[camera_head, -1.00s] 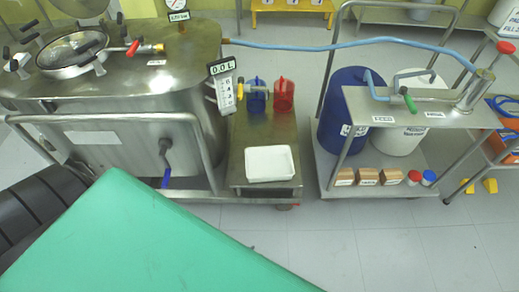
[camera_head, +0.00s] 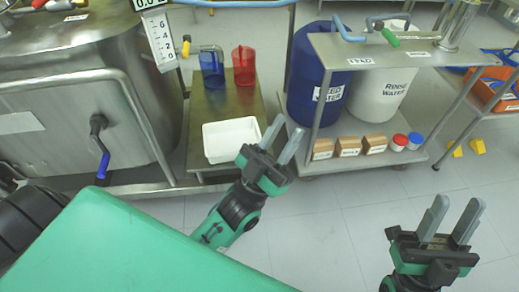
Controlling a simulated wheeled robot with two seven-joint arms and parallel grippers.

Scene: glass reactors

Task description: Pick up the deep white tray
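The deep white tray (camera_head: 226,137) lies on the front of a low metal stand, just right of the steel reactor. My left gripper (camera_head: 281,138) is open and empty. Its fingers appear over or near the tray's right edge in the picture; I cannot tell whether they touch it. My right gripper (camera_head: 450,219) is open and empty over bare floor at the lower right, well away from the tray.
A blue jug (camera_head: 212,68) and a red jug (camera_head: 244,66) stand behind the tray on the metal stand (camera_head: 199,104). The steel reactor (camera_head: 60,130) with its rail is at left. A cart (camera_head: 405,158) holding drums, brown blocks and small jars stands at right.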

